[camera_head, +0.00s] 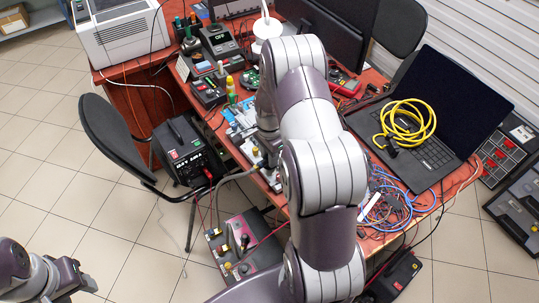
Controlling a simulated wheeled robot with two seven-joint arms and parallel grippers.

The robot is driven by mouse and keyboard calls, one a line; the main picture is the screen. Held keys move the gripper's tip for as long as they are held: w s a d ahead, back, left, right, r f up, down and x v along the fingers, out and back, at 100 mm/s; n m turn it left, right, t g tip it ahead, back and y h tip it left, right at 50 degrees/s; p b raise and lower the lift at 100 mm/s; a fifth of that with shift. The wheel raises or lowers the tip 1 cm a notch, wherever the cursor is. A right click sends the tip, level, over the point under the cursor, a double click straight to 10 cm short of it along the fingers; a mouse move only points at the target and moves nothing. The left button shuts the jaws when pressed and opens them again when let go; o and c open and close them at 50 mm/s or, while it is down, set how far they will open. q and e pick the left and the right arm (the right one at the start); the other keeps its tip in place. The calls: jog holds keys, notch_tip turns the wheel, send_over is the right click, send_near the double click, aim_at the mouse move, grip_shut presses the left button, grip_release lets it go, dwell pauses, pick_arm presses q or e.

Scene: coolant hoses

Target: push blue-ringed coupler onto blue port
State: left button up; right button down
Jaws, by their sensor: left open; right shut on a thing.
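My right arm reaches up from the bottom centre and bends down over the table. Its gripper (266,152) is partly hidden behind the arm, at the table's left edge. It is shut on the end of a grey hose (232,178), which curves away to the lower left. The coupler's blue ring cannot be made out. Light blue and grey parts (240,122) lie just beyond this gripper. I cannot tell the blue port among them. My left gripper (84,284) is open and empty over the tiled floor at the bottom left, far from the table.
The red-brown table (377,243) is crowded. A laptop (436,128) with a coiled yellow cable (407,122) stands to the right, with tangled blue wires (390,212) in front. A black chair (115,135) and black unit (183,152) stand left.

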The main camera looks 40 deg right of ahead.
jog(key=shift+r+p, duration=1.6)
jog(key=shift+r, duration=0.55)
